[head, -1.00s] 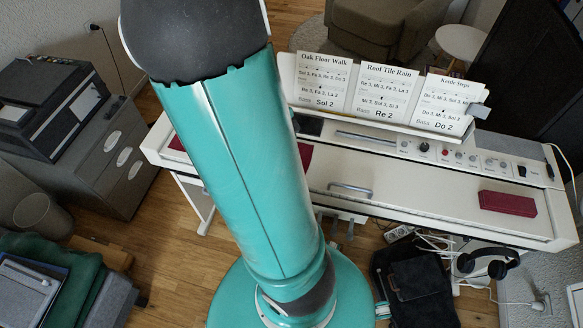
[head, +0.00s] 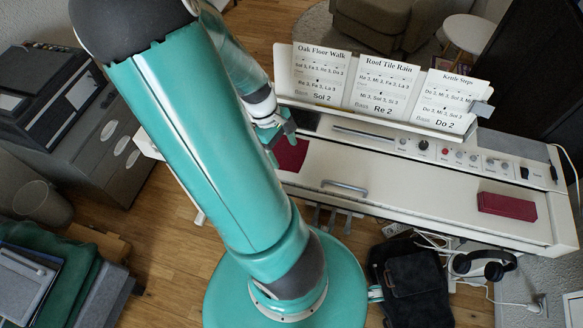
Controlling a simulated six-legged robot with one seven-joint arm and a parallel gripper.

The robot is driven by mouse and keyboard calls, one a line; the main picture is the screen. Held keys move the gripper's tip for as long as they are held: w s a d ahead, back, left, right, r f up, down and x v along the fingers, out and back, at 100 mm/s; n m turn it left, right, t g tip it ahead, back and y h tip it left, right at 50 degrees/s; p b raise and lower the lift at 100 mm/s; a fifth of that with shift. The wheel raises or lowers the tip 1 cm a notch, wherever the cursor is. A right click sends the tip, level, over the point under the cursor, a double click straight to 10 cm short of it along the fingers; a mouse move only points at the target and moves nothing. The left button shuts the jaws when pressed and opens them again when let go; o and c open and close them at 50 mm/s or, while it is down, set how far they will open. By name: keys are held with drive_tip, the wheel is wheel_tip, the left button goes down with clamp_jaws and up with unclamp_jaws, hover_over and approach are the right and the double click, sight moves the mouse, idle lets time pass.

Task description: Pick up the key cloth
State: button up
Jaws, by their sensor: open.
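The key cloth appears to be the dark red, flat piece (head: 291,157) on the left part of the white digital piano (head: 420,195). My arm covers its left part, so only its right end shows. My gripper (head: 279,141) is open and empty, at the upper edge of the visible red end. The gripper is small and partly behind my arm. I cannot tell whether it touches the cloth or is above it.
A dark red box-like block (head: 507,206) lies on the piano's right end. A music stand holds three song sheets (head: 383,84) behind the gripper. A metal handle (head: 345,188) is on the piano front. Headphones (head: 485,265) hang at the lower right, near a black bag (head: 412,285).

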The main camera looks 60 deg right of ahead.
drive_tip(key=shift+x, duration=3)
drive_tip(key=shift+a, duration=0.1)
clamp_jaws()
wheel_tip(320, 180, up, 12)
drive_tip(key=shift+w+r, duration=0.1)
wheel_tip(320, 180, up, 36)
hover_over(292, 171)
drive_tip(key=w, duration=0.1)
drive_tip(key=shift+w, duration=0.1)
